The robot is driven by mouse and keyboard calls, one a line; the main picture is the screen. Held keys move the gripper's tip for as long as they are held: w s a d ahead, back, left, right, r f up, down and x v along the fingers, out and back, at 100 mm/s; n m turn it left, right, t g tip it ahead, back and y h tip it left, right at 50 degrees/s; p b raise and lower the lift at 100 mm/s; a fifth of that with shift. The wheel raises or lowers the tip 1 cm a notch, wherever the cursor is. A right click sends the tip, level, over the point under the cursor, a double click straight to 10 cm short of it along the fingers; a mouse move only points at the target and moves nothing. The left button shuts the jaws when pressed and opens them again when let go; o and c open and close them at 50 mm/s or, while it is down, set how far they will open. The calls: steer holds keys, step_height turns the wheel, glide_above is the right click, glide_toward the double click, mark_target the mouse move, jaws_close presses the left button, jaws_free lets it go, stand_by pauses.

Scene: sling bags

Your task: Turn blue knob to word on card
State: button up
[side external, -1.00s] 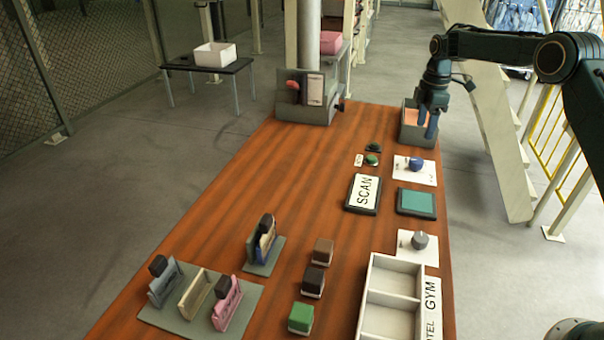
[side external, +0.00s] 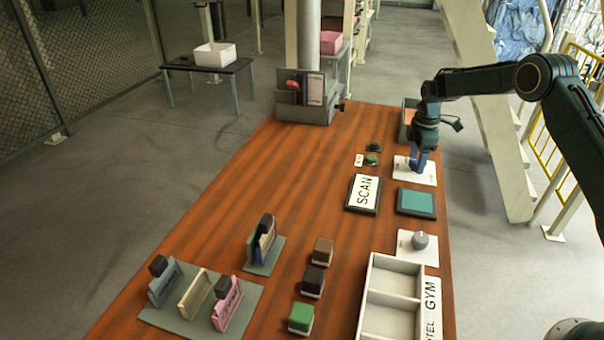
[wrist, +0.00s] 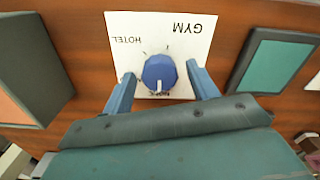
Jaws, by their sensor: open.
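The blue knob (wrist: 160,70) sits on a white plate (wrist: 190,30) marked GYM, HOTEL and a third word, mostly hidden at the bottom. Its white pointer faces down toward that word in the wrist view. My gripper (wrist: 161,73) is open, with one blue finger on each side of the knob and small gaps visible. In the side view my gripper (side external: 417,164) is low over the plate (side external: 428,174) and mostly hides the knob. A white card (side external: 315,89) stands in the grey holder at the table's back; its writing is too small to read.
A teal pad (side external: 416,202) and SCAN sign (side external: 363,193) lie in front of the plate. A grey knob (side external: 420,241) is nearer. A white divided bin (side external: 393,263) stands beside GYM and HOTEL labels. An open box (side external: 404,127) is behind my gripper. The table's left middle is clear.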

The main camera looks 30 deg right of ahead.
steer(key=c, duration=1)
